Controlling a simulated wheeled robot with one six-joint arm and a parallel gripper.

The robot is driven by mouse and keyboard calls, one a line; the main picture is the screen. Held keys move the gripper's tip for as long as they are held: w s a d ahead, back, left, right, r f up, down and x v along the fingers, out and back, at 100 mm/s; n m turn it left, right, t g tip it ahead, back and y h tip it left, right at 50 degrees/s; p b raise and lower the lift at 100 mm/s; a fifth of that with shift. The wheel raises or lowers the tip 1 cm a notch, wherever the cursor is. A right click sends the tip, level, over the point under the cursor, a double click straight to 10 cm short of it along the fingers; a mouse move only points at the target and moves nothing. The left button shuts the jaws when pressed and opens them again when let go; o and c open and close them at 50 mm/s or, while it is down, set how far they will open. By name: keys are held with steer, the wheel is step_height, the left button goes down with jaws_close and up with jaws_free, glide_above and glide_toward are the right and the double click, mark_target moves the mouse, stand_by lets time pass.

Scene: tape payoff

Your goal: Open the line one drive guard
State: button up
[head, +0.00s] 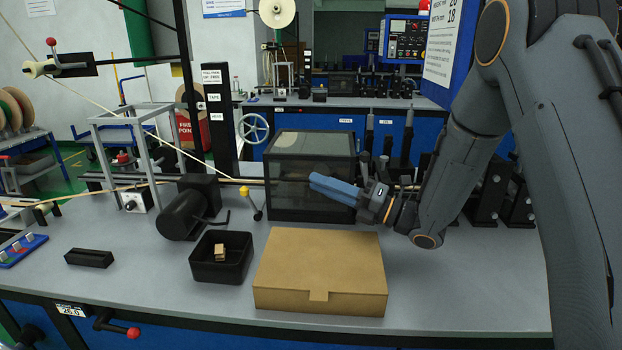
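The drive guard, a dark-framed box with see-through smoky panels (300,150), stands on the grey bench behind the cardboard box. It looks closed. My gripper (318,183), with blue fingers, reaches in from the right and lies across the guard's front face, pointing left. I cannot tell whether the fingers touch the guard or hang in front of it. They appear close together from this side, and any gap between them is hidden. Part of the guard's lower right front is hidden behind the gripper.
A closed cardboard box (320,270) lies in front of the guard. Left of it are a black bin (205,270) holding a small tan block, a black motor (182,215) and a yellow-knobbed lever (244,194). Black tooling (487,192) stands right. The bench's front right is clear.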

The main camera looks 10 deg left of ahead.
steer(key=shift+p+x, duration=0.3)
steer(key=shift+x, duration=1.35)
jaws_close()
